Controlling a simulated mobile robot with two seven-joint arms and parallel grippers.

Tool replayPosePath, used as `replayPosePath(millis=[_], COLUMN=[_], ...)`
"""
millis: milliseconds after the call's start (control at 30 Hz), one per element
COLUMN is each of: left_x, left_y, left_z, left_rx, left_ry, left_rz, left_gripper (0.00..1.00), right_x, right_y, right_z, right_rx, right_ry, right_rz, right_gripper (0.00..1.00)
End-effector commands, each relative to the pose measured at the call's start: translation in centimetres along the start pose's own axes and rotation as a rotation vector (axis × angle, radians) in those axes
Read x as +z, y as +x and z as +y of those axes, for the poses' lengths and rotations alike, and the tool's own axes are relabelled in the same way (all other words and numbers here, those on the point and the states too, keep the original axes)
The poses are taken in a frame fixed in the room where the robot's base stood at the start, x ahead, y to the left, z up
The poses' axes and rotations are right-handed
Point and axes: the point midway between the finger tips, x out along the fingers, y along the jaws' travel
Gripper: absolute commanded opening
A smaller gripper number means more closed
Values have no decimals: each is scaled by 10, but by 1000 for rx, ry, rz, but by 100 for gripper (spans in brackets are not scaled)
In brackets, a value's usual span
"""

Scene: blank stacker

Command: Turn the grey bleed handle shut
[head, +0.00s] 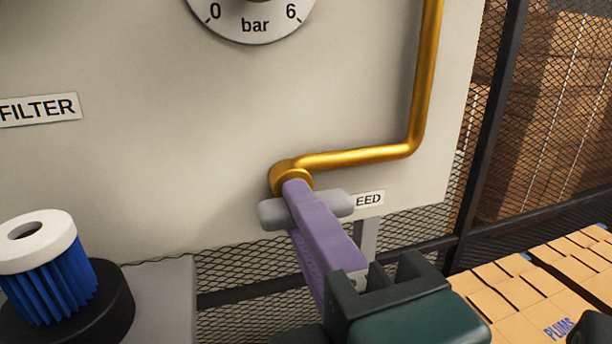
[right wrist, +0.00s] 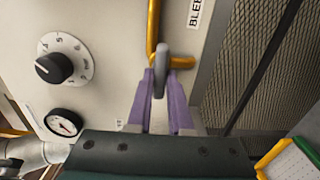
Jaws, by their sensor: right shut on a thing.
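The grey bleed handle (head: 336,205) is a short rounded bar on the brass pipe's end fitting, beside the partly covered "BLEED" label. It lies roughly level across the pipe end in the head view. My right gripper (head: 298,192) has purple fingers and is shut on the handle, with an end of the bar showing on each side. In the right wrist view the handle (right wrist: 161,72) stands between the two fingertips of the gripper (right wrist: 160,84). The fingers hide the middle of the handle in the head view. My left gripper is not in view.
The brass pipe (head: 419,95) runs up the pale panel (head: 200,150). A pressure dial (head: 253,14) is above. A blue filter cartridge (head: 48,280) with a white top stands at lower left. Cartons (head: 530,295) lie at lower right, near a mesh fence (head: 575,110).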

Motion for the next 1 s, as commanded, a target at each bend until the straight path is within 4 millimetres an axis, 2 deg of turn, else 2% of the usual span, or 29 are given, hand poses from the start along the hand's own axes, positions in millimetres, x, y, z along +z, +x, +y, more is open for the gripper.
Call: replayPosePath(millis=[367, 400, 633, 867, 1000], left_x=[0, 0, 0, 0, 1], left_y=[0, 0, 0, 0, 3], left_z=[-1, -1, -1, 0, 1], left_rx=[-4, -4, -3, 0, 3], left_ry=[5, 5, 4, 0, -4], left_rz=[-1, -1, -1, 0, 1], left_gripper=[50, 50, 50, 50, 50], right_x=[-1, -1, 0, 0, 0], right_y=[0, 0, 0, 0, -10], right_z=[-2, -1, -1, -1, -3], right_rx=[-2, -2, -1, -1, -3], right_ry=[-6, -6, -5, -4, -3], right_rz=[3, 3, 1, 1, 1], right_gripper=[0, 23, 49, 49, 49])
